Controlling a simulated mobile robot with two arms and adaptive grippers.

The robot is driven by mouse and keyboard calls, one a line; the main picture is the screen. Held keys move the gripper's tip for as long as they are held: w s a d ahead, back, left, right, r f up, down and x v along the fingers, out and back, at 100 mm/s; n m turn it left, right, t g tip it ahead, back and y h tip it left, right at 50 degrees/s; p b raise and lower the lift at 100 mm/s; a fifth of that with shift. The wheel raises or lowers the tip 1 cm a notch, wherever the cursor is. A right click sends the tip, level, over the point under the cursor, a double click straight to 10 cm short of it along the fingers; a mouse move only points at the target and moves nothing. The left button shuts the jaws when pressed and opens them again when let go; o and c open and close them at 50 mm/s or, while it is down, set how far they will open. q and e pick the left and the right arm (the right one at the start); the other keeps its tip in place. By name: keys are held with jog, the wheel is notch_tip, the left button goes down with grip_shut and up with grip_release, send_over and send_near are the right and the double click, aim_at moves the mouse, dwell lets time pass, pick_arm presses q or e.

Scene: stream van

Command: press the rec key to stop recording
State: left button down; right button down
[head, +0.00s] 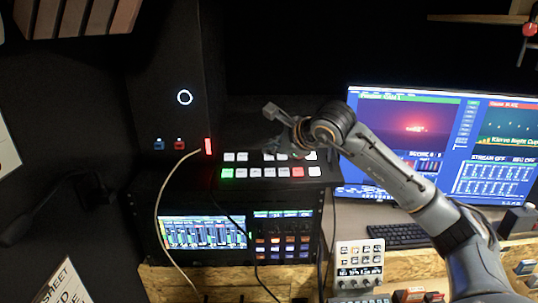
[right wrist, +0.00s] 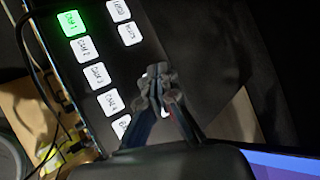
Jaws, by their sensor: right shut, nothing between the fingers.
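A dark switcher panel (head: 262,182) with two rows of lit keys sits on the equipment rack. Its front row has a green key (head: 227,173) at the left and a red key (head: 298,172) towards the right; no key's label is readable as rec. My right gripper (head: 274,149) is over the panel's back row, its fingers shut and empty. In the right wrist view the closed fingertips (right wrist: 158,82) are over the panel beside white keys (right wrist: 97,75) and hide part of it. Whether they touch it is unclear. My left gripper is out of view.
A monitor (head: 410,140) stands at the right, its status text small and hard to read. A keyboard (head: 397,235) and a small control pad (head: 360,266) are in front. A pale cable (head: 156,220) hangs at the rack's left.

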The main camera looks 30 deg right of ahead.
jog(key=shift+s+a+r, duration=0.1)
jog(key=shift+r, duration=0.5)
jog(key=r+p, duration=0.2)
jog(key=r, duration=0.1)
jog(key=s+r+p, duration=0.1)
jog(key=r, duration=0.1)
jog(key=shift+a, duration=0.3)
jog(key=shift+f, duration=0.1)
dwell(0.4)
